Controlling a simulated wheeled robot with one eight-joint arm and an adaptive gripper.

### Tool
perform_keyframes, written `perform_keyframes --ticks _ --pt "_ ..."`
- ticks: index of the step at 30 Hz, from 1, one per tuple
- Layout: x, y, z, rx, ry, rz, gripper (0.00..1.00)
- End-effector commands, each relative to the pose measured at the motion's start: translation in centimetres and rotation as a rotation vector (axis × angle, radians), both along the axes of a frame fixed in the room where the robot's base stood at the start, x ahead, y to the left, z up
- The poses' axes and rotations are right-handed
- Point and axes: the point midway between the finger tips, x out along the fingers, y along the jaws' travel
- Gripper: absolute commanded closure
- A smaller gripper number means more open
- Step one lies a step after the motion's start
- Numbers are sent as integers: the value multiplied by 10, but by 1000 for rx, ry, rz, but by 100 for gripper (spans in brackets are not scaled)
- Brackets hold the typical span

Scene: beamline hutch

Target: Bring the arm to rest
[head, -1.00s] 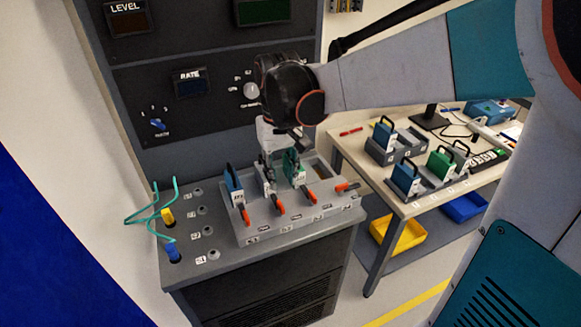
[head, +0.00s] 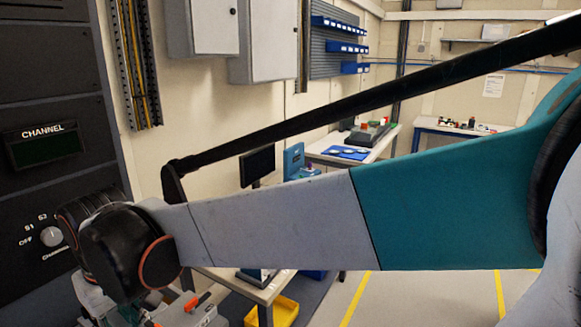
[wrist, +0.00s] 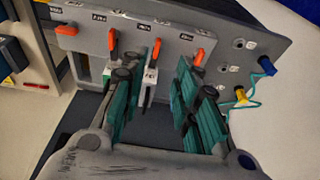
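My gripper (wrist: 158,78) fills the lower middle of the wrist view. Its two teal-padded fingers stand apart. A narrow white-fronted module (wrist: 150,82) shows in the gap between them, in a grey slotted block (wrist: 134,27); I cannot tell whether either finger touches it. Another white-fronted part (wrist: 111,72) shows beside the left finger. The right finger hides what is behind it. In the head view my arm stretches across the picture to the lower left, where my gripper is mostly hidden behind its wrist joint and the bottom edge.
Several red levers (wrist: 156,50) line the block. A blue plug (wrist: 267,65) and a yellow plug (wrist: 241,95) with a green cable are at right. A dark instrument rack (head: 45,90) stands close at left. A yellow bin (head: 277,311) sits under the near table. Open floor (head: 400,295) lies right.

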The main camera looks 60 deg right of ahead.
Motion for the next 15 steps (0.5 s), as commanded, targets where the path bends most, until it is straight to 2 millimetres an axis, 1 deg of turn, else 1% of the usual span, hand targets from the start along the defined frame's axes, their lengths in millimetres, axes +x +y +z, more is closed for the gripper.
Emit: perform_keyframes --ticks 1,6,12,15 --pt "-13 0 1 0 -35 0 72" --pt "-40 0 3 -1 -156 3 72" --pt "-67 0 -1 -2 -287 7 72" --pt "-75 0 -4 -3 -335 8 72"
